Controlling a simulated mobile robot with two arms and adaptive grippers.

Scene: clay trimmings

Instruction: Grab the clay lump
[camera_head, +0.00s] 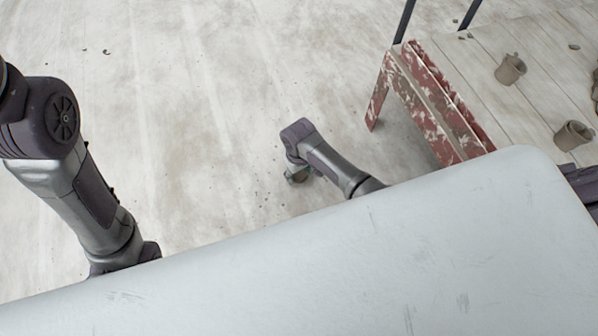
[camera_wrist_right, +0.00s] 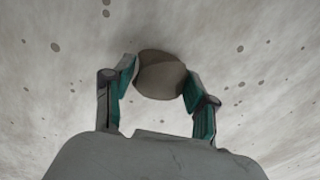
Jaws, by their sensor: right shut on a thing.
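The clay lump (camera_wrist_right: 160,76) is a rounded grey-brown piece in the right wrist view. It sits between the two fingertips of my right gripper (camera_wrist_right: 158,80), which is shut on it. In the head view my right gripper (camera_head: 298,174) is low over the floor, pointing down. The lump is too small or hidden to make out there. My left arm comes in at the left of the head view, but its gripper is not in view.
A worn table with red chipped paint (camera_head: 432,95) stands at the upper right. The pale floor (camera_head: 210,90) is mostly open, with small dark crumbs scattered about.

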